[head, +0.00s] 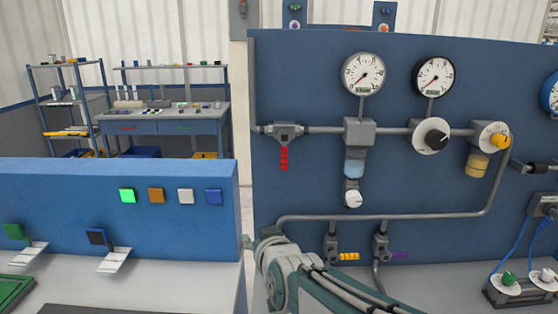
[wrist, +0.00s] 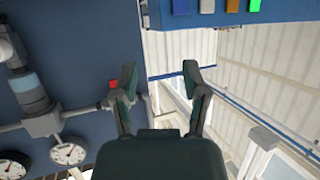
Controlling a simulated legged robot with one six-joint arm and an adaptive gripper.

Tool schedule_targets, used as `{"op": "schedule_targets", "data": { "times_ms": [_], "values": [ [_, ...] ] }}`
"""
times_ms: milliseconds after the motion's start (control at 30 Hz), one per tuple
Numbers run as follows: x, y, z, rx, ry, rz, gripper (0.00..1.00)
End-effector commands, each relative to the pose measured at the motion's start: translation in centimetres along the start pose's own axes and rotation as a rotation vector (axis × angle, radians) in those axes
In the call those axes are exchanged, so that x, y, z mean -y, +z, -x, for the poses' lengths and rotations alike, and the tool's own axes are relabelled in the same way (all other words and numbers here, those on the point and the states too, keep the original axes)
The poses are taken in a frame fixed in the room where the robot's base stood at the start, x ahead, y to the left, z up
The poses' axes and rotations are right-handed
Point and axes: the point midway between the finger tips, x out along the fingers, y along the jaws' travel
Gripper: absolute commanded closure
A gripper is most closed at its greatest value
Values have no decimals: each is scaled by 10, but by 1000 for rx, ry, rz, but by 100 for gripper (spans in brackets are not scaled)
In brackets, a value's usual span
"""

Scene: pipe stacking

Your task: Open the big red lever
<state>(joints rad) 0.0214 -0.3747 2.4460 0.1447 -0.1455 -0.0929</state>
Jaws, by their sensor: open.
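The big red lever (head: 284,158) hangs straight down from a grey valve (head: 287,131) on the pipe at the left of the blue panel. In the wrist view, a small part of the red lever (wrist: 113,85) shows just left of the left finger, which hides the rest. My gripper (wrist: 159,68) is open, with nothing between its fingers. In the head view, my arm comes up from the bottom centre, and its front end is below the lever and apart from it.
The blue panel (head: 320,80) carries gauges, pipes, a black knob (head: 434,138) and a yellow knob (head: 500,141). Small yellow (head: 349,257) and purple (head: 399,255) levers sit low, near my arm. A low blue console (head: 80,190) with coloured buttons stands left, across a gap.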

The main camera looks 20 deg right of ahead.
Motion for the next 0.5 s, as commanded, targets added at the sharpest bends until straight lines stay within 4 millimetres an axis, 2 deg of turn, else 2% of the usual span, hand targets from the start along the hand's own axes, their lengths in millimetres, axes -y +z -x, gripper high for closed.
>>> {"op": "schedule_targets", "data": {
  "times_ms": [33,200,333,500],
  "values": [
    [-6,-6,-12,-58,18,-5,42],
    [-24,-34,-37,-287,100,-6,42],
    [-36,-49,-47,-455,181,5,42],
    [-52,-62,-50,-640,283,29,42]
  ]
}}
